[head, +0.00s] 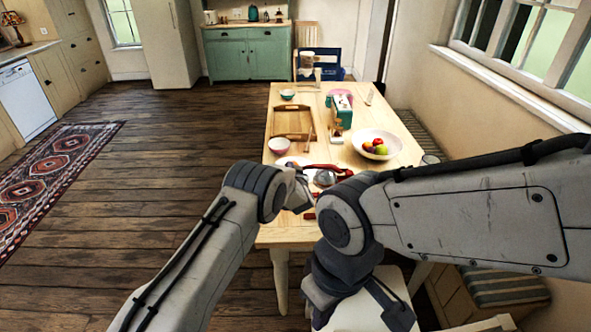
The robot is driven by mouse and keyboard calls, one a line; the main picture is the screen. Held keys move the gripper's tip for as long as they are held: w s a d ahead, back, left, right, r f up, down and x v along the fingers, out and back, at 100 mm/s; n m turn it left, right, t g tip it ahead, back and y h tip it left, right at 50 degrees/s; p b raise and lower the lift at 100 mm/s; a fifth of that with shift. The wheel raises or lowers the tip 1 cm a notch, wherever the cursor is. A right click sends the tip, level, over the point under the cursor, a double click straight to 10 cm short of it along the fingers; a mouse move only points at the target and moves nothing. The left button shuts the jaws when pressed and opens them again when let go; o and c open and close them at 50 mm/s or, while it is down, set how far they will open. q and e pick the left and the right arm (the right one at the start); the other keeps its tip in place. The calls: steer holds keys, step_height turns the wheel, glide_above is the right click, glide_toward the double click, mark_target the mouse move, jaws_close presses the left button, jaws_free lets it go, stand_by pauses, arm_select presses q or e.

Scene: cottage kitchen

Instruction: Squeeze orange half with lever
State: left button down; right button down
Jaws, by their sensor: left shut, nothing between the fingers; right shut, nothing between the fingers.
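A squeezer with a long red lever (322,167) and a rounded metal part (325,178) stands at the near end of the wooden table (272,232), partly hidden by my arms. Another small red piece (309,216) shows below it. I cannot make out an orange half. My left gripper (302,205) is shut and empty, just left of the squeezer; I cannot tell whether it touches anything. My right gripper (350,307) is shut and empty, low in front of the table's near edge, above a pale chair seat.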

arm_select(q)
steer(key=r+b+v, duration=0.2)
steer(key=v, duration=0.8)
steer(key=shift+d+r, duration=0.25)
steer(key=c, duration=1.5)
jaws_free()
steer(key=shift+c, duration=0.2)
steer(key=o, duration=0.5)
steer(key=shift+f+b, duration=0.15)
steer(key=shift+b, duration=0.25)
steer(key=o, duration=0.4)
steer(key=shift+w+a+f+b, duration=0.1)
steer(key=shift+f+b, duration=0.45)
steer(key=shift+b, duration=0.1)
steer(key=shift+c, duration=0.2)
step_height(320, 180, down, 7)
steer(key=w+a+m+t+b, duration=0.2)
steer(key=m+b, duration=0.2)
steer(key=b, duration=0.7)
steer(key=shift+m+t+h, duration=0.3)
steer(key=shift+m+h, duration=0.1)
steer(key=shift+h, duration=0.1)
steer(key=w, duration=1)
steer(key=shift+w+a+p, duration=0.1)
steer(key=shift+w+p, duration=0.25)
